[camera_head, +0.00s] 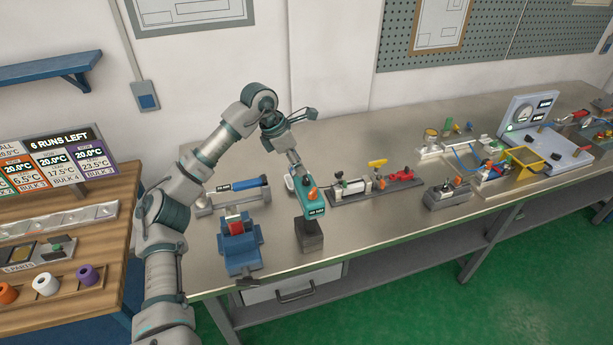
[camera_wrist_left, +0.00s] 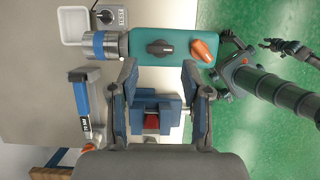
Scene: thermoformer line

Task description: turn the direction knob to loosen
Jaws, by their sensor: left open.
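A teal power tool (camera_head: 314,208) sits on a dark grey block (camera_head: 309,238) near the table's front edge. In the left wrist view its teal body (camera_wrist_left: 180,36) has a black knob (camera_wrist_left: 160,47) and an orange lever-like part (camera_wrist_left: 204,51). A steel chuck with a blue band (camera_wrist_left: 98,45) is at its left end. I cannot read a direction mark on the knob. My left gripper (camera_head: 302,117) is raised over the table. In the left wrist view its fingers (camera_wrist_left: 160,66) are open, one on each side below the black knob, with nothing held.
A blue fixture with a red part (camera_head: 238,240) stands left of the tool. Another arm (camera_wrist_left: 280,92) shows at right in the wrist view.

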